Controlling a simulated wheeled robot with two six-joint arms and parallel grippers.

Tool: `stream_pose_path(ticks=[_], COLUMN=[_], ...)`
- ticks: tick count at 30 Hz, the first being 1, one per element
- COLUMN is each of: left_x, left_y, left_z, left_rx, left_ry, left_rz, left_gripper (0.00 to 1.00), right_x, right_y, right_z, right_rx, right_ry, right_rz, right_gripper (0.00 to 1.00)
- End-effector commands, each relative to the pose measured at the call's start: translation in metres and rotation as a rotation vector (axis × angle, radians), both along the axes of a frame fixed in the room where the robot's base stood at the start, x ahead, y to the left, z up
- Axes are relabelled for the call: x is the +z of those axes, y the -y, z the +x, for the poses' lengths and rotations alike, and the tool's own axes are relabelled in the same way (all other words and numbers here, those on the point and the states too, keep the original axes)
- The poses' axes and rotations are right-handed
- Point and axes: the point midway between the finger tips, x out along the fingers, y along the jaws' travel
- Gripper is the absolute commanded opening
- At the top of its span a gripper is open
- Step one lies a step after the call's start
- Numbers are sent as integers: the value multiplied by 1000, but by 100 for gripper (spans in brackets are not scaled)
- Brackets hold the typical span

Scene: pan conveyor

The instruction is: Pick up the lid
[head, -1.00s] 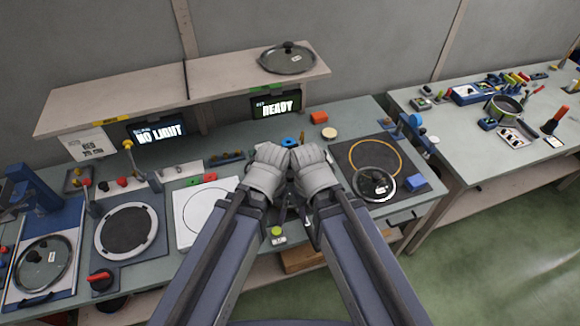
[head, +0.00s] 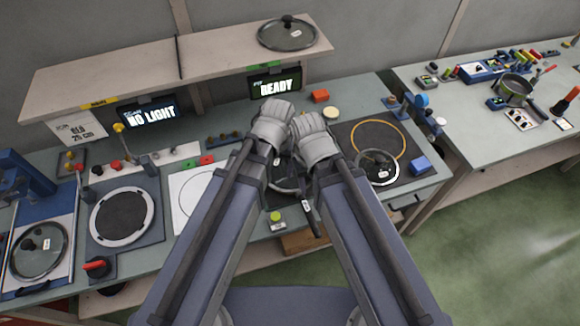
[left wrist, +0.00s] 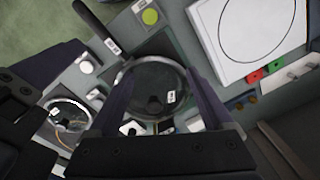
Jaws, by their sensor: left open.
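A round glass lid (left wrist: 155,85) with a dark knob and white label shows in the left wrist view. It seems to lie on a pan whose long black handle (left wrist: 92,20) points up and left; the handle also shows in the head view (head: 309,212). My left gripper (left wrist: 162,75) is open, its fingers on either side of the lid's image; I cannot tell whether they touch it. In the head view, my arms hide most of this lid and the left gripper (head: 281,178). The right gripper's fingers are hidden behind its wrist.
Other glass lids lie on the shelf (head: 287,33), on the left tray (head: 38,252) and on the right dark mat (head: 378,168). A green button (head: 275,217) is near the front edge.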

Motion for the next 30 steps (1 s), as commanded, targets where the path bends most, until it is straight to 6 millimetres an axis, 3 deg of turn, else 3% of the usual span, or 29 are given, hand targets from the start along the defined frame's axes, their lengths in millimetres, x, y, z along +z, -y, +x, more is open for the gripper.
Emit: stream_pose_path(ticks=[1,6,12,18,30], left_x=[-8,-21,-30,-31,-57], left_y=[6,22,36,37,37], left_z=[17,61,97,99,103], left_rx=[10,50,87,92,91], left_ry=[12,61,105,110,109], left_rz=[-8,-42,-72,-77,-77], left_gripper=[84,84,84,84,84], right_x=[-8,-22,-31,-32,-58], right_y=[0,1,1,1,1], right_z=[0,0,0,0,0], right_rx=[0,2,3,3,2], right_ry=[0,0,1,1,1], right_rz=[-1,-2,-4,-4,-4], right_gripper=[50,50,50,50,50])
